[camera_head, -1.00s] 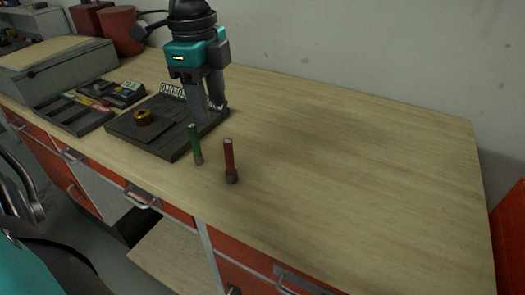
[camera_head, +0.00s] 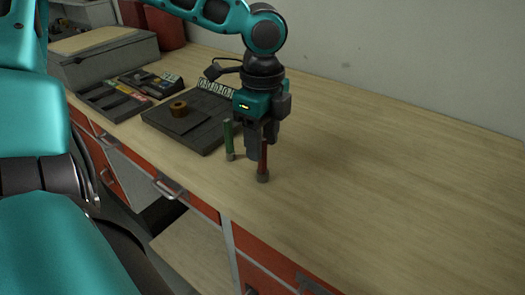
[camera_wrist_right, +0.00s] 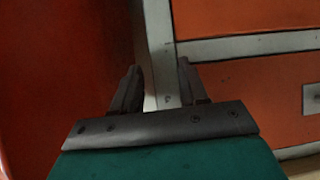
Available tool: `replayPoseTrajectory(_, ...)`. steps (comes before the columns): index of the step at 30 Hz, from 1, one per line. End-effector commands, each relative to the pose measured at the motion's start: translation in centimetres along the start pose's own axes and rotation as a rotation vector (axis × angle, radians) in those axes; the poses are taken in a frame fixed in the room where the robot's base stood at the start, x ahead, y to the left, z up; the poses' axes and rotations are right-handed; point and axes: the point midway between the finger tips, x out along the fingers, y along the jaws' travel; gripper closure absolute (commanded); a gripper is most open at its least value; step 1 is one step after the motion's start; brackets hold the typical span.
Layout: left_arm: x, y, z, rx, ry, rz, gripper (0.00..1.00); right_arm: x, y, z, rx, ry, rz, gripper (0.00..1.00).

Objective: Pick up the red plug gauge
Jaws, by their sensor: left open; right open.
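The red plug gauge (camera_head: 263,160) stands upright on the wooden bench top, with a dark grey knob at its foot. My left gripper (camera_head: 262,150) points down at it in the head view, fingers open. The gauge's upper part is hidden by the gripper; I cannot tell whether it is between the fingers or just behind or in front of one. The green plug gauge (camera_head: 229,140) stands upright just left of the gripper. My right gripper (camera_wrist_right: 155,85) shows in the right wrist view, open and empty, in front of orange drawer fronts.
A dark tray (camera_head: 106,98) of small parts and a grey box (camera_head: 104,62) stand farther left. The bench top (camera_head: 390,170) to the right is clear.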

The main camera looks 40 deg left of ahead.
Motion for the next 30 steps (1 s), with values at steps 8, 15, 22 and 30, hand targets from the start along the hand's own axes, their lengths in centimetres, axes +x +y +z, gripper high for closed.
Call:
replayPoseTrajectory(8, 2.3, 0.0, 0.0, -0.001, 0.0, -0.001, 0.52, 0.2, 0.0, 0.4, 0.0, -0.001, 0.0, 0.57)
replayPoseTrajectory(15, 2.2, -0.1, 0.0, -0.001, 0.0, -0.002, 0.6, 0.2, 0.0, 0.4, 0.0, 0.0, 0.0, 0.57)
replayPoseTrajectory(22, 2.2, -0.1, 0.0, -0.001, 0.0, -0.002, 0.82, 0.2, 0.0, 0.4, 0.0, 0.0, 0.0, 0.57)
replayPoseTrajectory(30, 2.2, -0.1, 0.0, -0.001, 0.001, -0.002, 1.0, 0.2, 0.0, 0.4, 0.001, 0.0, 0.0, 0.57)
